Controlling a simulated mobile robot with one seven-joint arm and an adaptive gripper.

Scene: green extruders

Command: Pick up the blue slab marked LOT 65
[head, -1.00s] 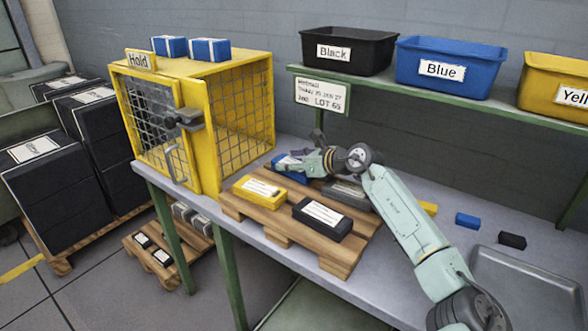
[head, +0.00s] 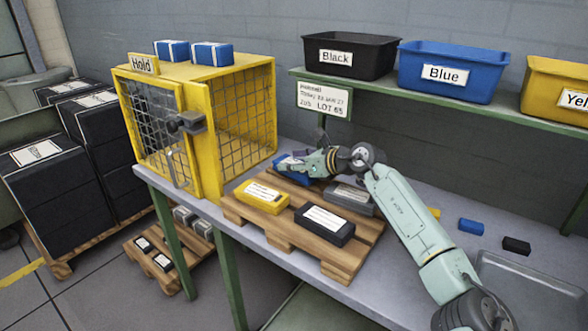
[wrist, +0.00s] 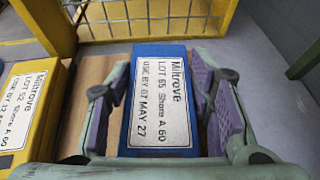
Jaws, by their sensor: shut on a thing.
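The blue slab (wrist: 161,100) with a white label reading "Mitrove LOT 65 Shore A 60" lies between my gripper's purple-padded fingers (wrist: 160,112) in the wrist view. My gripper is shut on its two long sides. In the head view the blue slab (head: 288,170) shows at the back left of the wooden pallet, partly hidden by my gripper (head: 298,166). I cannot tell whether the slab touches the pallet (head: 290,236) or is raised.
A yellow slab (head: 262,197) marked LOT 52, a black slab (head: 324,224) and a grey slab (head: 350,198) lie on the pallet. The yellow mesh cage (head: 210,125) marked Hold stands close behind left. Labelled bins, including a blue bin (head: 450,72), line the shelf.

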